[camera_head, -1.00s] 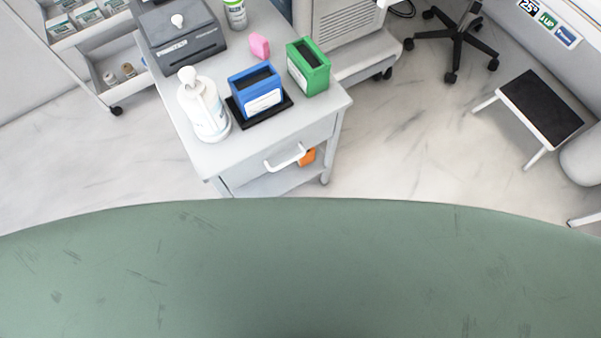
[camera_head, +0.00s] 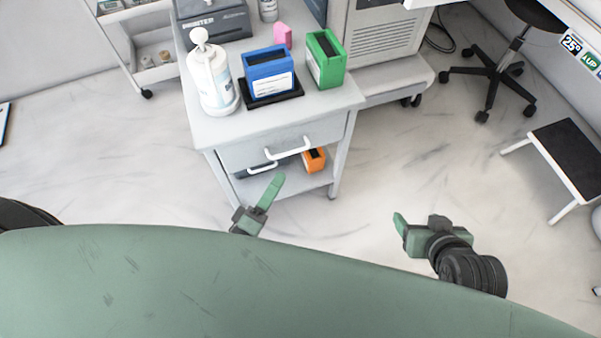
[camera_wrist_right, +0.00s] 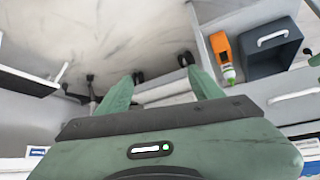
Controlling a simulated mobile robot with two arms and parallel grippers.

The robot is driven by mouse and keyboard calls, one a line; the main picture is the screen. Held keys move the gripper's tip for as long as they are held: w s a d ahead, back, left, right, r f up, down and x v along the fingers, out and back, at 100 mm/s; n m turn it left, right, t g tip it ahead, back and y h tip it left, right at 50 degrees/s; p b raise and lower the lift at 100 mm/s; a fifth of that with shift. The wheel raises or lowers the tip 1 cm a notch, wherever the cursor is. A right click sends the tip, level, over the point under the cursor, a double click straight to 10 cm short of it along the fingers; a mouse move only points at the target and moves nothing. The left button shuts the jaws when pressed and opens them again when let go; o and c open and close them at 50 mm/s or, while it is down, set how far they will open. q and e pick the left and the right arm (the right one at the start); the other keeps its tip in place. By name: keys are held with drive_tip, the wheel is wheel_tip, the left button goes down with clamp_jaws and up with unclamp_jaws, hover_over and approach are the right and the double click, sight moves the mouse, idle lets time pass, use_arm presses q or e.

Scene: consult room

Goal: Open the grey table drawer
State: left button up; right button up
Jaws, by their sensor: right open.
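The grey table (camera_head: 205,135) stands ahead of me in the head view. Its drawer (camera_head: 325,131) looks shut, with a white bar handle (camera_head: 290,150) on the front. My left gripper (camera_head: 270,188) is just below and left of the handle in the picture, apart from it; only one green finger shows clearly. My right gripper (camera_head: 400,226) is to the right of the table, over the floor, away from the handle. In the right wrist view its two fingers (camera_wrist_right: 160,90) are spread with nothing between them. A white handle (camera_wrist_right: 295,97) shows at that view's right.
On the table are a white pump bottle (camera_head: 212,82), a blue box (camera_head: 268,75) and a green box (camera_head: 325,60). An orange item (camera_head: 314,160) is on the lower shelf. A black-topped step stool (camera_head: 570,155) stands right. The floor between is clear.

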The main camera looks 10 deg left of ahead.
use_arm(q)
drive_tip(key=w+r+n+t, duration=0.1)
drive_tip(key=w+r, duration=0.1)
drive_tip(key=w, duration=0.5)
drive_tip(key=shift+d+n+b, duration=0.4)
use_arm(e)
drive_tip(key=shift+w+a+r+t+y, duration=0.2)
drive_tip(key=shift+w+r+t, duration=0.45)
drive_tip(key=shift+r, duration=0.3)
drive_tip(key=shift+w+a+r+t+y, duration=0.15)
drive_tip(key=shift+w+r+t, duration=0.3)
drive_tip(key=shift+w+r, duration=0.4)
drive_tip(key=shift+s+r, duration=0.1)
drive_tip(key=shift+r, duration=0.05)
use_arm(q)
clamp_jaws()
